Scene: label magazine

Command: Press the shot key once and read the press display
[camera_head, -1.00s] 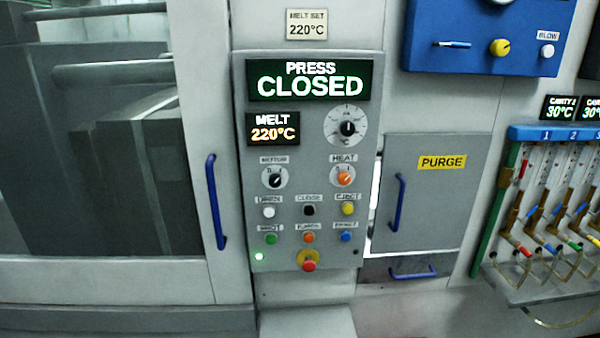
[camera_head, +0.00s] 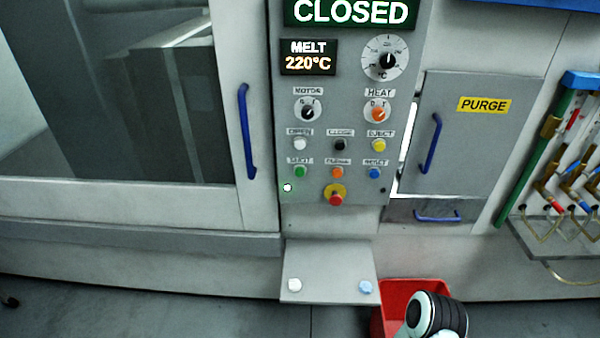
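The shot key, a green button (camera_head: 299,171), sits at the lower left of the grey control panel (camera_head: 318,215), under a small blurred label. The press display (camera_head: 350,12) is at the top edge of the view and reads CLOSED in pale letters; its upper line is cut off. The melt display (camera_head: 308,57) reads 220°C. Neither gripper shows in the view, so nothing is seen touching the key.
A small shelf (camera_head: 330,270) below the panel carries a white knob and a blue one. A red bin (camera_head: 388,322) stands on the floor beside it. A red stop button (camera_head: 335,198), an orange key (camera_head: 337,172) and a blue key (camera_head: 375,173) are near the shot key.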

